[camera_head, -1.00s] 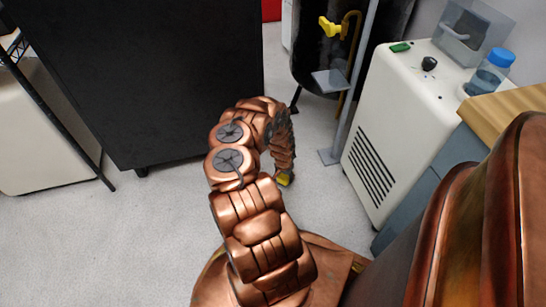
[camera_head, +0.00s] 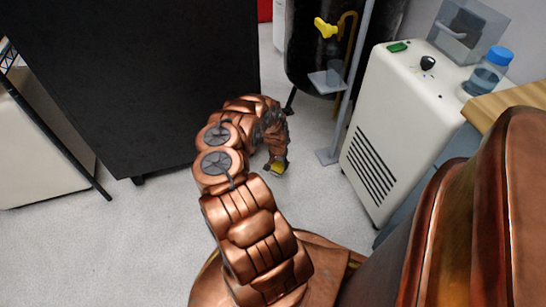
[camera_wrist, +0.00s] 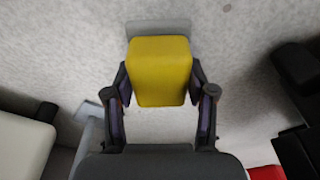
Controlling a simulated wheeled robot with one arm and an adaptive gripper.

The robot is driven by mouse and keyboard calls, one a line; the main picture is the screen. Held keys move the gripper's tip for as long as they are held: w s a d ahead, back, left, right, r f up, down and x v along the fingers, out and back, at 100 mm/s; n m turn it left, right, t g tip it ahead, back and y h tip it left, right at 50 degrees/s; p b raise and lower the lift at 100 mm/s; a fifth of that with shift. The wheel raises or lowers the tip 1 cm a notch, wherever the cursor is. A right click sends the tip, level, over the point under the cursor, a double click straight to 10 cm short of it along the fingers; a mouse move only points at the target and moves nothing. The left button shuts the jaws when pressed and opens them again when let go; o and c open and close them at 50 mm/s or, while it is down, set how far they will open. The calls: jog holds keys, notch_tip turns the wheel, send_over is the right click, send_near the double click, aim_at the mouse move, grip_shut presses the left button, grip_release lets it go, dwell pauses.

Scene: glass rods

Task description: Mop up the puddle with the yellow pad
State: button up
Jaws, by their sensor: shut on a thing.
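The yellow pad (camera_wrist: 160,72) is between the two fingers of my gripper (camera_wrist: 159,80) in the wrist view. My gripper is shut on its sides. In the head view only a small yellow part of the pad (camera_head: 279,168) shows below my gripper (camera_head: 276,160), over the pale floor; my arm hides much of the rest. A flat grey strip (camera_wrist: 158,27) shows at the pad's far edge in the wrist view; I cannot tell whether it is the puddle or part of the pad. No puddle is clearly visible in the head view.
A black cabinet (camera_head: 130,80) stands at the left and back. A metal stand (camera_head: 350,90), a black tank (camera_head: 318,50) and a white unit (camera_head: 400,130) stand to the right. A wooden top (camera_head: 500,105) is near right. Speckled floor (camera_head: 130,230) is open at left.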

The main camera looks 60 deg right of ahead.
jog(key=shift+r+p, duration=1.6)
jog(key=shift+r, duration=0.65)
